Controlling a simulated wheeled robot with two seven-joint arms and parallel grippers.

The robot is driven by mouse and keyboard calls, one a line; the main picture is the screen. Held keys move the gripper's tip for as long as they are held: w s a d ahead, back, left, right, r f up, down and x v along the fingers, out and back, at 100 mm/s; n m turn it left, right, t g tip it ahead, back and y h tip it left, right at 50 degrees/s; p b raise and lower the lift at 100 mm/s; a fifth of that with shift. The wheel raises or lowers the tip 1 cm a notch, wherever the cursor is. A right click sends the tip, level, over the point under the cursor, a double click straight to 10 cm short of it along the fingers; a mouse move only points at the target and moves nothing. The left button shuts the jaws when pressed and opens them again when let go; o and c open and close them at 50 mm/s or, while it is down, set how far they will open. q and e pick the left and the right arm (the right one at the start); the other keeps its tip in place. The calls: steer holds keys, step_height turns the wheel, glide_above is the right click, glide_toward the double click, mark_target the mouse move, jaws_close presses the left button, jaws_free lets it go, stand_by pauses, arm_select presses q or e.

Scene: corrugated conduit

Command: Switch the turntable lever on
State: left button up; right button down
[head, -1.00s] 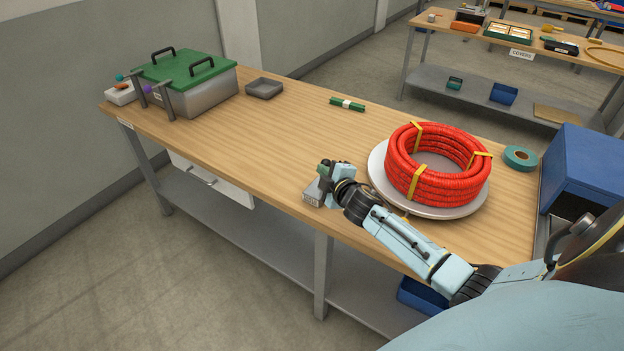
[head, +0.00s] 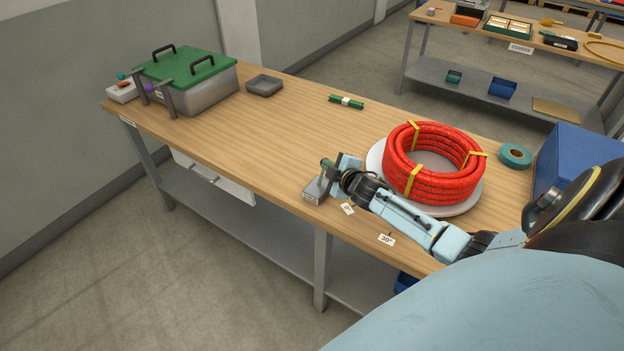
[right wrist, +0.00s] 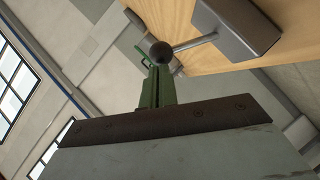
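The turntable (head: 467,203) is a pale round disc on the bench, with a banded red conduit coil (head: 436,165) lying on it. Left of it, near the bench's front edge, is the grey lever housing (head: 316,192). In the right wrist view, a grey rod runs from the housing (right wrist: 243,28) to a dark ball knob (right wrist: 161,53). My right gripper (head: 328,164) is at the lever, just above the housing. Its green fingers (right wrist: 155,88) overlap the knob in the wrist view; I cannot tell whether they touch it or how far apart they are. My left gripper is out of view.
Labels (head: 387,239) lie along the front edge near the turntable. A teal tape roll (head: 515,155) and a blue box (head: 578,160) are at right. A green-lidded metal box (head: 190,80), a grey tray (head: 264,86) and a green rod (head: 346,102) are farther back. The bench middle is clear.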

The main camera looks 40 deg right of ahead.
steer(key=shift+r, duration=0.2)
steer(key=shift+a+r+p, duration=0.35)
steer(key=shift+a+p, duration=0.05)
steer(key=shift+p, duration=0.3)
steer(key=a+r+p+v, duration=0.1)
steer(key=p+v, duration=0.1)
steer(key=v, duration=1)
steer(key=shift+p, duration=0.4)
steer(key=shift+w+a, duration=0.15)
steer(key=shift+a, duration=0.05)
